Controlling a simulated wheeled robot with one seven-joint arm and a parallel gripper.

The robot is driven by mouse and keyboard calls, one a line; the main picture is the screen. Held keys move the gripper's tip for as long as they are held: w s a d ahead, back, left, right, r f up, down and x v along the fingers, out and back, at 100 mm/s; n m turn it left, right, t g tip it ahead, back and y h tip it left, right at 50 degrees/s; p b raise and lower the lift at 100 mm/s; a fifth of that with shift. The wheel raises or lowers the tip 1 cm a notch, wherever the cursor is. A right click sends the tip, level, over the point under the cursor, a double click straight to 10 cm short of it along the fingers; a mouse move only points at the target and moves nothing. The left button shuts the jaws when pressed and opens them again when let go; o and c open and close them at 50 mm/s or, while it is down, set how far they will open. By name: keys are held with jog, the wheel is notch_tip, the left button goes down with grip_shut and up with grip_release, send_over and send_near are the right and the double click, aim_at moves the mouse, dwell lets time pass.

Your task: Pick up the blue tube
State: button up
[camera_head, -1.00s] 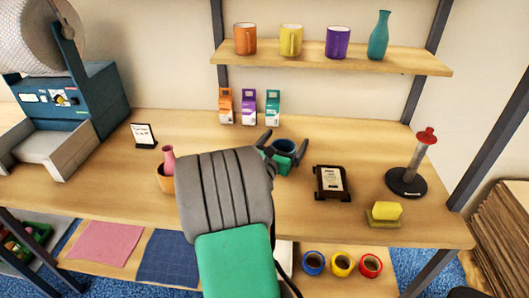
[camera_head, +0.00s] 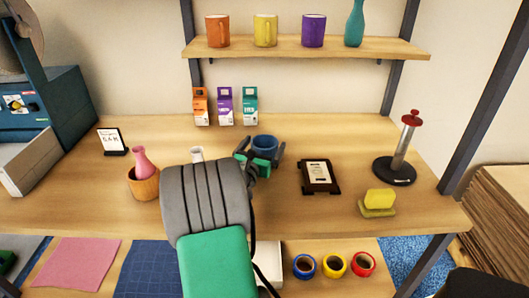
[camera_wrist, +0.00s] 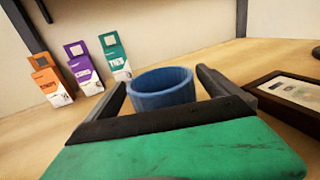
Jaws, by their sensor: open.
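A blue open-topped round tube (camera_head: 264,143) stands on the table; it also shows in the wrist view (camera_wrist: 162,90), upright, with its open rim facing up. My gripper (camera_head: 262,150) is open, with one finger on each side of the tube. In the wrist view, my gripper (camera_wrist: 160,84) shows its two dark fingers apart, left and right of the tube, with gaps at the rim. The tube's lower part is hidden behind my green and black gripper body.
Small cartons (camera_head: 225,106) stand behind the tube. A black-framed plaque (camera_head: 319,176) lies to the right, with a yellow sponge (camera_head: 379,199) and a red-topped stand (camera_head: 399,160) beyond. A pink vase (camera_head: 142,163) in a wooden pot is left. A mug shelf (camera_head: 300,46) hangs above.

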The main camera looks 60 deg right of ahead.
aim_at(266, 144)
jog(key=d, duration=0.3)
jog(key=shift+w, duration=0.15)
jog(key=shift+a, duration=0.1)
jog(key=shift+c, duration=0.2)
jog(key=c, duration=1.2)
